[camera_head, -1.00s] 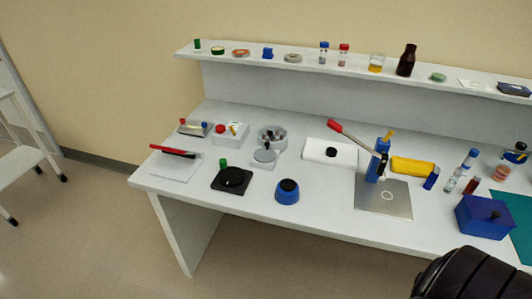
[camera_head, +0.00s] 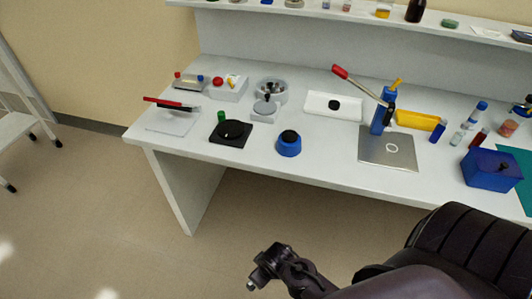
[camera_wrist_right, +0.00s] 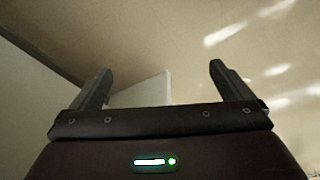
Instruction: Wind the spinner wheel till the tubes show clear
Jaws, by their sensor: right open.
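A grey round bowl (camera_head: 271,90) with dark parts inside stands on the bench, left of centre in the head view. At its front is a grey disc wheel (camera_head: 265,108) with a small dark knob on a pale base; this looks like the spinner and its wheel. Tubes inside are too small to judge. My right gripper (camera_head: 262,268) is low in front of the bench, over the floor, well apart from the wheel. The right wrist view shows its two fingers (camera_wrist_right: 158,80) spread with nothing between them. My left gripper is out of view.
Near the wheel are a black plate (camera_head: 231,134), a blue round device (camera_head: 289,144) and a white box with a red button (camera_head: 229,87). A press with a red-tipped lever (camera_head: 383,112) stands right. The bench's front edge lies between my gripper and these.

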